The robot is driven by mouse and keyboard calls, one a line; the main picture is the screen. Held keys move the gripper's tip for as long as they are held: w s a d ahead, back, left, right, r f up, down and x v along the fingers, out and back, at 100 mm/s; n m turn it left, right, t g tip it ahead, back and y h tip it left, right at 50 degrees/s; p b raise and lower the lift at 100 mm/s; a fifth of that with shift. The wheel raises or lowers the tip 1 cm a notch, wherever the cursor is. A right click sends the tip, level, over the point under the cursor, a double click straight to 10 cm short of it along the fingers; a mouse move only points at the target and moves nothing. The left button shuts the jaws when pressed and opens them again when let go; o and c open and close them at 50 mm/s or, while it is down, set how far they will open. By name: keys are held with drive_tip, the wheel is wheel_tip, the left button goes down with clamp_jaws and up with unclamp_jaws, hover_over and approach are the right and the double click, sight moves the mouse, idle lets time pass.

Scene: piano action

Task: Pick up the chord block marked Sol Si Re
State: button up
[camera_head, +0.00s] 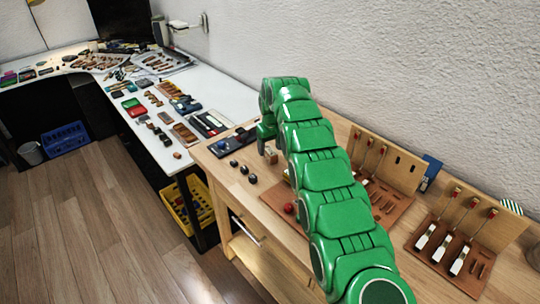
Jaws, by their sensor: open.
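My green arm reaches over the wooden bench from the lower right and bends down at its far end. My gripper (267,146) is at that end, low over the bench, open and partly hidden by the arm. A small light-brown block (271,156) sits just below and beside it; I cannot tell whether they touch. No marking can be read on it, so I cannot tell whether it is the Sol Si Re block. Other parts of the bench are hidden behind my arm.
Piano action models with hammers (456,235) stand at the right by the wall. A dark tray (232,143) lies at the bench's far end. A white table (225,94) with many small items adjoins it.

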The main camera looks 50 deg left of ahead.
wheel_tip(320, 180, down, 3)
drive_tip(key=shift+a+r, duration=0.1)
drive_tip(key=shift+a, duration=0.05)
drive_tip(key=shift+w, duration=0.1)
drive_tip(key=c, duration=1)
drive_tip(key=shift+c, duration=0.3)
drive_tip(key=shift+r, duration=0.1)
drive_tip(key=shift+r, duration=1.4)
drive_tip(key=shift+d+r, duration=0.25)
drive_tip(key=shift+r, duration=0.3)
drive_tip(key=s+d+r, duration=0.7)
drive_tip(key=d+r, duration=0.2)
drive_tip(key=d, duration=0.2)
drive_tip(key=shift+s+d, duration=0.15)
drive_tip(key=shift+s, duration=0.15)
